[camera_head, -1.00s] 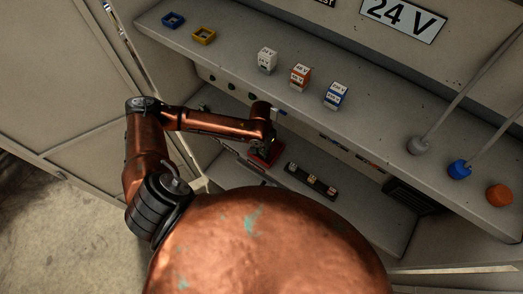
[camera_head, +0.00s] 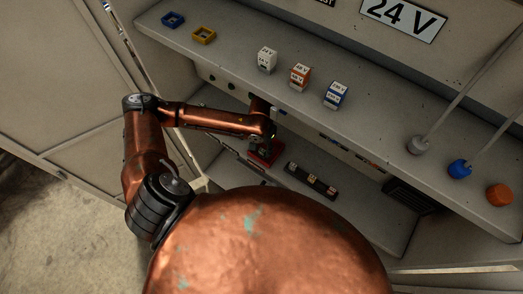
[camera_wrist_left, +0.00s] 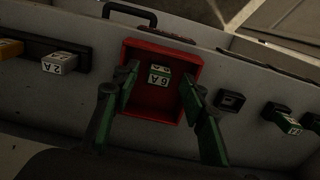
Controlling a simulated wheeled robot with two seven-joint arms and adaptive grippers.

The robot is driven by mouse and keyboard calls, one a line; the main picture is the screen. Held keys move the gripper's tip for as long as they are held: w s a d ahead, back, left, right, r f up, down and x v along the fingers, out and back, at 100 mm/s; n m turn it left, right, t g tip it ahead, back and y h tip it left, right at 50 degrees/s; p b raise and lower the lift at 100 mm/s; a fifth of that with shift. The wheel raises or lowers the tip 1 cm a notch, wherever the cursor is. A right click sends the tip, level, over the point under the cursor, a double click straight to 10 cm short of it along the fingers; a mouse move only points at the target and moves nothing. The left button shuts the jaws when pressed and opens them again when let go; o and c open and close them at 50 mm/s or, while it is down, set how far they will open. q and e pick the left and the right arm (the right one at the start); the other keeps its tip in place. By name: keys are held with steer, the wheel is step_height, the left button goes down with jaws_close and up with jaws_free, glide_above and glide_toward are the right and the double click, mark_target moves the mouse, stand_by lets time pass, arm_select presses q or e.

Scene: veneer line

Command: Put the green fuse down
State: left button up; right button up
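The green fuse (camera_wrist_left: 159,76), with a white label reading 6 A, sits inside the red tray (camera_wrist_left: 136,50) in the left wrist view. The red tray also shows in the head view (camera_head: 264,158), on the lower shelf below my left wrist. My left gripper (camera_wrist_left: 158,84) is open, one finger on each side of the fuse, with visible gaps between fuse and fingers. In the head view my left gripper (camera_head: 256,145) is dark and small over the tray. My right gripper is not in view.
A black rack (camera_head: 312,181) with several small fuses lies right of the tray. On the upper shelf (camera_head: 385,125) stand white (camera_head: 266,60), orange (camera_head: 300,76) and blue (camera_head: 336,95) labelled blocks. Another green-sided fuse (camera_wrist_left: 288,122) shows at the wrist view's right. The upper shelf overhangs the tray area.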

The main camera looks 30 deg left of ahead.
mark_target(261, 151)
arm_select(q)
step_height(261, 151, up, 5)
stand_by(0.3)
stand_by(0.4)
